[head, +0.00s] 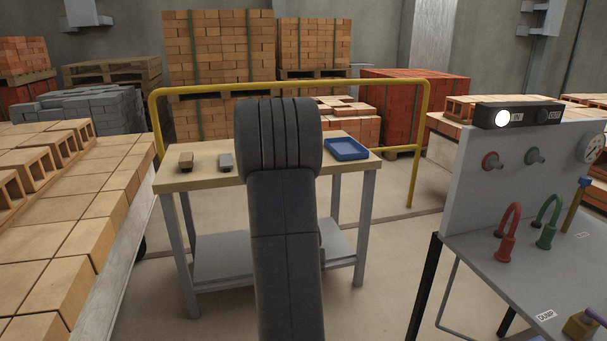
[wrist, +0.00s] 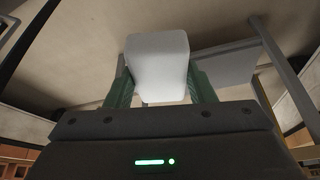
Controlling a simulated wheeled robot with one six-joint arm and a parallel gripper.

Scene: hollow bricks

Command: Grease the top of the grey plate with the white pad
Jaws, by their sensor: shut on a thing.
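My gripper (wrist: 160,82) is shut on the white pad (wrist: 157,55), a pale block with rounded corners held between its two green fingers in the wrist view. The pad is seen against the floor and appears clear of any surface. In the head view my own dark arm stands in the middle and hides the gripper and the pad. I cannot pick out the grey plate with certainty in either view.
A wooden-topped table (head: 285,160) stands ahead, bearing a brown block (head: 186,161), a grey block (head: 225,161) and a blue tray (head: 347,149). A yellow rail (head: 200,89) runs behind it. Bricks (head: 60,250) fill the left; a grey control bench (head: 500,270) stands right.

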